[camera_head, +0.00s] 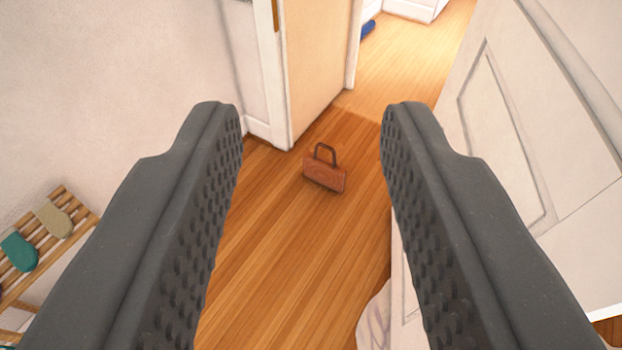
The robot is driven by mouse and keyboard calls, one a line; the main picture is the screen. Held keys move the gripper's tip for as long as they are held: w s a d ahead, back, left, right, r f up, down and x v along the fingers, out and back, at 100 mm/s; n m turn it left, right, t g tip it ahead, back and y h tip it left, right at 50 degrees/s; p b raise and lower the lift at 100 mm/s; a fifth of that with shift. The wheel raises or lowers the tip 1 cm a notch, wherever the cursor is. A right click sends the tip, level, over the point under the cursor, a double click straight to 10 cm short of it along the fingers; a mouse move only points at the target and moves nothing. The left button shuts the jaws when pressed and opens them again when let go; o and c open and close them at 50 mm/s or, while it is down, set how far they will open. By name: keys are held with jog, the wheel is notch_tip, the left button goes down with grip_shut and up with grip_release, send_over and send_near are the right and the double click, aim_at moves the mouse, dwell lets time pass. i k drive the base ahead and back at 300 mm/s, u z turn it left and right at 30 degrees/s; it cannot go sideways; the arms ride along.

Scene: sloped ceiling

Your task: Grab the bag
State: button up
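A small brown bag (325,174) with an arched dark handle stands on the wooden floor, near the middle of the view. My gripper (312,110) is open and empty, with its two dark grey ridged fingers wide apart on the left and right. The bag shows in the gap between the fingers, farther off and lower down on the floor. Nothing touches the bag, and all of it is in sight.
A wooden slatted rack (75,212) with slippers stands at the lower left by the wall. A white panelled door (500,130) is at the right. A doorway behind the bag leads to a lighter floor (410,60) with a blue thing (368,29). The floor before the bag is clear.

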aim_at(329, 174)
jog(key=u, duration=0.05)
jog(key=k, duration=0.35)
jog(key=z, duration=0.2)
jog(key=i, duration=0.95)
jog(key=u, duration=0.35)
jog(key=i, duration=2.6)
jog(key=z, duration=0.15)
